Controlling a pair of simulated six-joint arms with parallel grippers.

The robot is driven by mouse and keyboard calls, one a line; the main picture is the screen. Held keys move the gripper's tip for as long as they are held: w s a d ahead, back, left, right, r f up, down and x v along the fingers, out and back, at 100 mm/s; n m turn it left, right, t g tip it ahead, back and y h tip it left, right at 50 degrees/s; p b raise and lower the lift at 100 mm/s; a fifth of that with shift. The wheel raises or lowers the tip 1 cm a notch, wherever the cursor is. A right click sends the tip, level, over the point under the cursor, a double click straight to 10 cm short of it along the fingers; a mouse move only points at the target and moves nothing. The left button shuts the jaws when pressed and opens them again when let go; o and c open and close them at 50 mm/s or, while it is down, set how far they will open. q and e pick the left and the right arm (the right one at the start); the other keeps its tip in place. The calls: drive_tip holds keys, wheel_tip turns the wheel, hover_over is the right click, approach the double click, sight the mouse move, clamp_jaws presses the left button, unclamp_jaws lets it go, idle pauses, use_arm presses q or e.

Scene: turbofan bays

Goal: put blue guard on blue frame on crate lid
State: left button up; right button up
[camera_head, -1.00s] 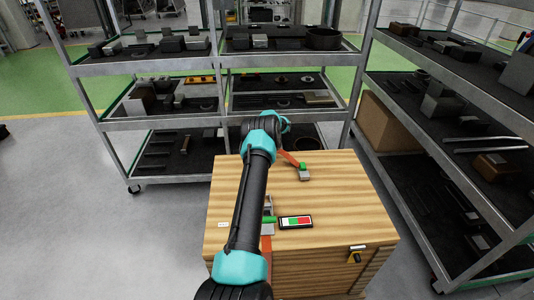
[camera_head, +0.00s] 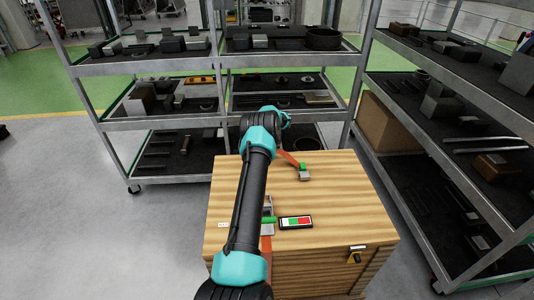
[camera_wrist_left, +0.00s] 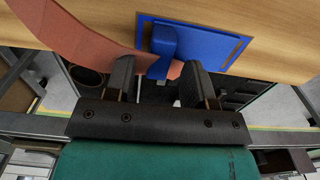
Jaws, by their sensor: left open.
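My right gripper is not in view.
An orange strap (camera_wrist_left: 85,30) crosses the lid beside the guard; strap ends with green buckles (camera_head: 304,170) show in the head view. A white, green and red label (camera_head: 296,222) lies on the lid. Loaded shelves (camera_head: 145,105) stand behind, and a rack (camera_head: 450,130) stands right.

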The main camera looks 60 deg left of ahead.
use_arm(q)
wheel_tip(320, 180, up, 10)
drive_tip(key=shift+f, duration=0.2)
idle(0.5)
